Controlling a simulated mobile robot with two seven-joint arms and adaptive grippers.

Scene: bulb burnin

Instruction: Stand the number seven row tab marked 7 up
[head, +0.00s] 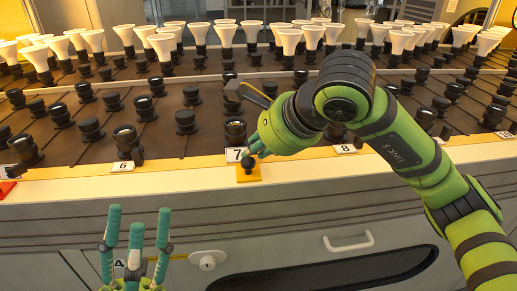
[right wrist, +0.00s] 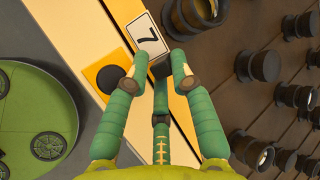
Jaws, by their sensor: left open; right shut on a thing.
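The row tab marked 7 (head: 236,155) is a small white plate with a black digit on the yellow front strip. Its face also shows at the fingertips in the right wrist view (right wrist: 147,38). My right gripper (head: 254,149) is shut on the tab, reaching it from the right; its fingertips are at the tab's near edge in the right wrist view (right wrist: 163,62). I cannot tell whether the tab is fully upright. My left gripper (head: 138,218) is open and empty, low in front of the bench, its fingers pointing up.
An orange square with a black knob (head: 248,173) lies just in front of the tab. Tabs 6 (head: 122,166) and 8 (head: 345,149) stand along the same strip. Black sockets (head: 187,122) and white bulbs (head: 163,46) fill the bench behind. A red piece (head: 6,188) lies far left.

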